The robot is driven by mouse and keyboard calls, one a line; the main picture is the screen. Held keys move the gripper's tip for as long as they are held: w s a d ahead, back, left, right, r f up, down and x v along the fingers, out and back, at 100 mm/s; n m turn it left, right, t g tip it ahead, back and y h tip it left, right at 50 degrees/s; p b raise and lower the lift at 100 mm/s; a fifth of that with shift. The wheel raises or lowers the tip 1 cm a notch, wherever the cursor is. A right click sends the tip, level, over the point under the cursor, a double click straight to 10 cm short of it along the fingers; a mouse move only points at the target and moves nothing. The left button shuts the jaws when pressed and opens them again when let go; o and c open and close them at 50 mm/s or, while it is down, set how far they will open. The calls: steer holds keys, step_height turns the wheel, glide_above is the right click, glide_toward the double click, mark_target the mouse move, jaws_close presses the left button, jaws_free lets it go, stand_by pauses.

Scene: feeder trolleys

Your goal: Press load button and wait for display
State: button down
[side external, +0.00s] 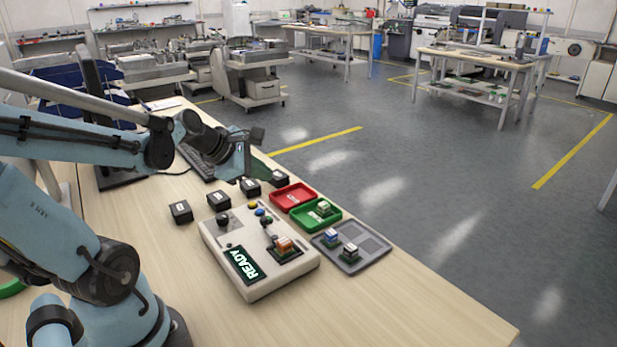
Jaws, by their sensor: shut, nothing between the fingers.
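The pale control box (217,241) stands on the wooden bench, with a dark display (244,265) on its front reading READY in white letters. Labels are too small to read, so I cannot tell which is the load button. An orange-and-white piece (284,243) sits in a dark socket on the box. My gripper (262,172) is shut and empty, above the bench behind the box, apart from the buttons.
Several black labelled blocks (181,211) stand behind the box. A red tray (291,197), a green tray (334,216) holding one piece and a grey tray (376,243) holding two lie to the right. A keyboard (198,160) is at the back. The bench's front right is clear.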

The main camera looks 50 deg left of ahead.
steer(key=shift+f, duration=4.05)
steer(key=shift+f, duration=0.1)
steer(key=shift+f, duration=0.3)
steer(key=shift+f, duration=0.4)
steer(key=shift+r, duration=0.85)
steer(key=shift+r, duration=2.5)
